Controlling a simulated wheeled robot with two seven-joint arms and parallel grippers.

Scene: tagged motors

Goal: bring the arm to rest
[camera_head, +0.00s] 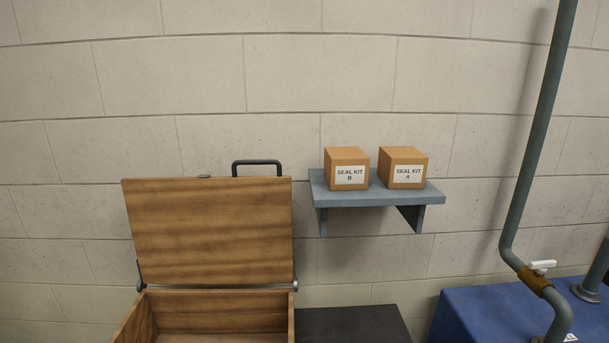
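Neither of my arms nor grippers shows in the head view. Two brown cardboard boxes stand side by side on a blue-grey wall shelf (380,199). The left box (347,168) is labelled SEAL KIT B and the right box (403,167) is labelled SEAL KIT A. A wooden chest (215,322) stands at the lower left with its lid (208,230) raised upright. What I see of the chest's inside is bare wood; its lower part is cut off by the frame.
A dark flat surface (352,323) lies right of the chest. A blue block-like unit (480,315) stands at the lower right. A grey-green pipe (535,130) with a white-handled brass valve (535,280) rises there. The block wall is close behind everything.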

